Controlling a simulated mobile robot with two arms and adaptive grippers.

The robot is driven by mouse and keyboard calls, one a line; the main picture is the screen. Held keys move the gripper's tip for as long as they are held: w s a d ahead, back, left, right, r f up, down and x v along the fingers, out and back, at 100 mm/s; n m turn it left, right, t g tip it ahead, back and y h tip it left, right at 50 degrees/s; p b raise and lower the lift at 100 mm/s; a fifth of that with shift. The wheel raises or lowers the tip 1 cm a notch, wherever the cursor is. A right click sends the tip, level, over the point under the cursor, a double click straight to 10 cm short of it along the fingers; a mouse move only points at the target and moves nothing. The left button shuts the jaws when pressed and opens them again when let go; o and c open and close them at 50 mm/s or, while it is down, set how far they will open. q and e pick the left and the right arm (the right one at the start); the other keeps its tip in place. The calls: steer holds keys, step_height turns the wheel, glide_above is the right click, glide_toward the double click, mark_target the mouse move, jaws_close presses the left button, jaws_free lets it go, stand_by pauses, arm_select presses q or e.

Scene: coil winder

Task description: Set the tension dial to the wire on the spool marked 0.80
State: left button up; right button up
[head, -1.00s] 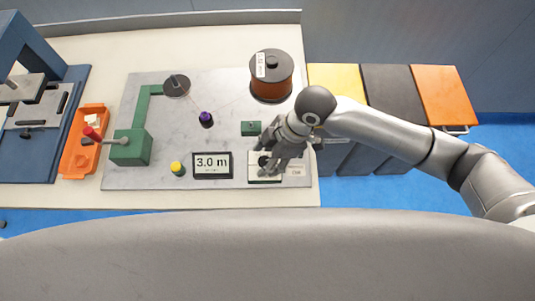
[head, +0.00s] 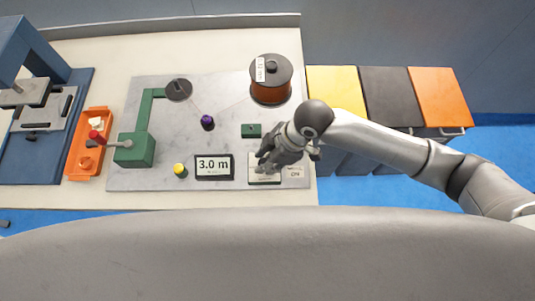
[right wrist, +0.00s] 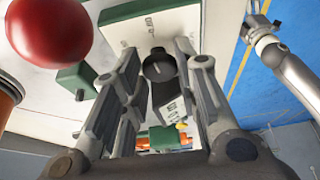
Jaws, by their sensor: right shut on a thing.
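The tension dial's dark round knob (right wrist: 158,67) sits on a pale plate (right wrist: 122,35) with small markings I cannot read. My right gripper (right wrist: 158,58) has its fingers on both sides of the knob and is shut on it. In the head view my right gripper (head: 265,162) hides the knob, and the pale dial plate (head: 264,181) shows just below it. The copper wire spool (head: 271,88) has a black top and a white label (head: 260,69) whose number I cannot make out. My left gripper is not in view.
A display (head: 214,167) reading 3.0 m is left of the dial plate. A small green block (head: 251,130) is just above the gripper. A green winder (head: 136,150) with a red-knobbed crank and an orange tray (head: 84,166) stand left. A red ball (right wrist: 48,33) looms in the wrist view.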

steer(key=shift+r+m+p, duration=0.2)
steer(key=shift+m+p, duration=0.3)
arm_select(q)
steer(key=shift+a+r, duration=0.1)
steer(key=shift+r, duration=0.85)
arm_select(e)
steer(key=shift+f+t, duration=0.15)
steer(key=shift+t, duration=0.15)
steer(key=o, duration=1)
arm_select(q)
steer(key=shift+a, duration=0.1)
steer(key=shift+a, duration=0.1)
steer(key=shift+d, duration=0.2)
arm_select(e)
steer(key=v, duration=1.2)
steer(key=shift+s, duration=0.15)
